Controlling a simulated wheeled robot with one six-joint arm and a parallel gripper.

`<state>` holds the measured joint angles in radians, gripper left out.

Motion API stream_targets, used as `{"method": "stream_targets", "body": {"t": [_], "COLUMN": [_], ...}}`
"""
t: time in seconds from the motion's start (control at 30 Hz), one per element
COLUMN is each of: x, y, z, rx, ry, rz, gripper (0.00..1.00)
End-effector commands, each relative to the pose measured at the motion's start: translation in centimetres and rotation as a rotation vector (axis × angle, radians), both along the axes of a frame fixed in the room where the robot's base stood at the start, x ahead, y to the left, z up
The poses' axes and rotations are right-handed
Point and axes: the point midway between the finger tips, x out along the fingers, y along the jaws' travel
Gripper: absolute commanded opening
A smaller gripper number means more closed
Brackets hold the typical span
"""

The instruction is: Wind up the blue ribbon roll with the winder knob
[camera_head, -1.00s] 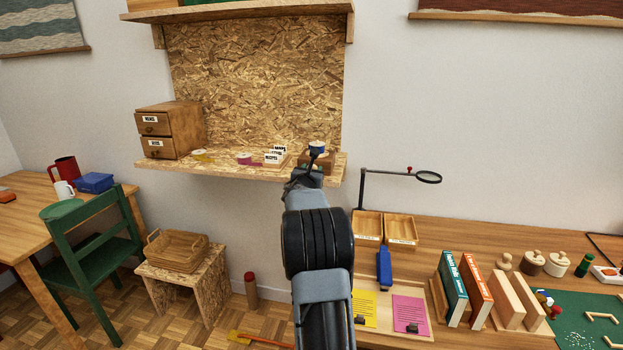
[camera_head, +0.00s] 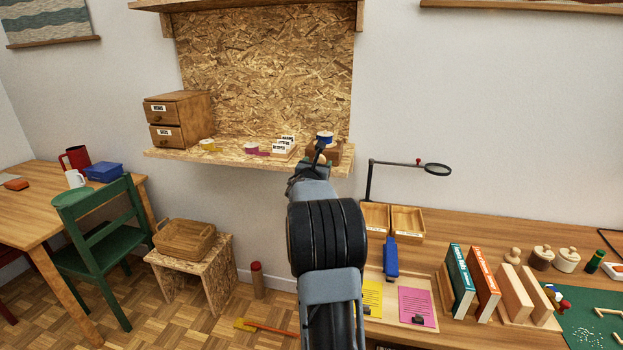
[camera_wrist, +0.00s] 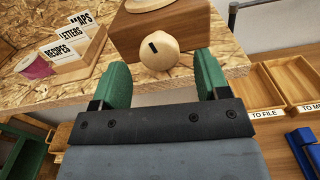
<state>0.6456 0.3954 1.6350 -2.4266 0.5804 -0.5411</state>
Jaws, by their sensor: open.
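The blue ribbon roll (camera_head: 324,137) sits on top of a brown wooden winder box (camera_head: 335,153) at the right end of the OSB shelf. In the wrist view, the winder box (camera_wrist: 188,35) has a round pale wooden knob (camera_wrist: 159,52) with a dark mark on its front. The blue of the roll does not show there; only a pale round edge is visible on top. My gripper (camera_wrist: 158,75) is open, with one green finger on each side of the knob. A gap shows on both sides, wider at the right. Contact cannot be seen. In the head view my arm partly hides the box.
A card holder (camera_head: 284,146), a pink ribbon roll (camera_head: 251,148) and a yellow roll (camera_head: 207,143) stand left on the shelf (camera_head: 180,155). Drawers (camera_head: 179,119) stand farther left. A magnifier arm (camera_head: 395,163) rises right of the shelf above two trays.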

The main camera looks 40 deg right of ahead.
Motion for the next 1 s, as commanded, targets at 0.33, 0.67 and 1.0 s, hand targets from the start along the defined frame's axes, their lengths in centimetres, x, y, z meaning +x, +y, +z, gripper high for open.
{"method": "stream_targets", "body": {"t": [0.33,0.67,1.0], "x": [-3.7,-5.5,-5.7], "y": [6.1,8.7,8.9], "z": [0.0,0.0,0.0], "rx": [0.0,0.001,0.001], "ry": [-0.001,-0.001,0.001], "rz": [0.002,0.0,-0.001], "gripper": [0.69,0.69,0.69]}}
